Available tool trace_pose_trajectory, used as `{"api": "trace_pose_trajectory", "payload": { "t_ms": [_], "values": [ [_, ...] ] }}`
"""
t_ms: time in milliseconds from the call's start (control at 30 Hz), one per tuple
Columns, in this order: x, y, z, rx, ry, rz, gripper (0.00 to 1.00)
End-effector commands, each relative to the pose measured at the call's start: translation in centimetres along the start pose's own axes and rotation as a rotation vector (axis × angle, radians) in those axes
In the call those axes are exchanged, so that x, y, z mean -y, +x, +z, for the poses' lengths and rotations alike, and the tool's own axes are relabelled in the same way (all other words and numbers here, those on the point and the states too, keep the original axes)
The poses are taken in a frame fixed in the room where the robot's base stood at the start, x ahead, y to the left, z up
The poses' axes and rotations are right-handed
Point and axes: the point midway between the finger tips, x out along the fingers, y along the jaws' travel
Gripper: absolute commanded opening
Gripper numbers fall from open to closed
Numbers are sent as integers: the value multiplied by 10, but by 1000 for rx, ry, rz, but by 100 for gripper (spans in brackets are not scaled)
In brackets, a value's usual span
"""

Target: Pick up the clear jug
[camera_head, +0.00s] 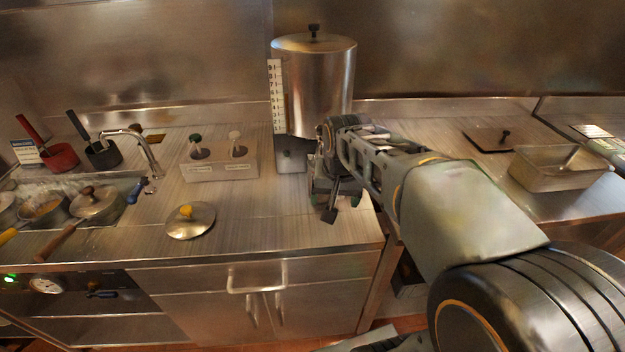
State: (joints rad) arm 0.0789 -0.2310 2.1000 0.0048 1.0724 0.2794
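I cannot make out a clear jug in this view. My gripper (325,201) is in the middle of the picture, over the counter in front of a tall metal pot (318,85). My arm reaches in from the lower right and hides part of the counter behind it. The gripper points away and down, and its fingers are dark and small, so I cannot tell whether they are open or shut, or whether anything is between them. A small grey block-like thing (290,161) is just left of the gripper, at the pot's foot.
A white scale strip (277,97) stands at the pot's left side. A holder (219,171) with two bottles and a yellow-knobbed lid (190,221) are to the left. Pans (97,203) sit further left. A metal tray (557,170) is at right. The front counter near the lid is clear.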

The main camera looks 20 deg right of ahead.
Motion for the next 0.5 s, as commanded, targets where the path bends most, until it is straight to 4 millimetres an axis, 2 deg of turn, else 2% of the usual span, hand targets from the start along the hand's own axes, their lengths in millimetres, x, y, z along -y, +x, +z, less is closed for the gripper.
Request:
{"api": "trace_pose_trajectory", "payload": {
  "t_ms": [33,200,333,500],
  "values": [
    [1,-14,-28,27,79,13,81],
    [-2,-25,-96,95,325,55,81],
    [-7,-25,-133,132,471,84,81],
    [-13,-20,-159,159,586,110,81]
  ]
}}
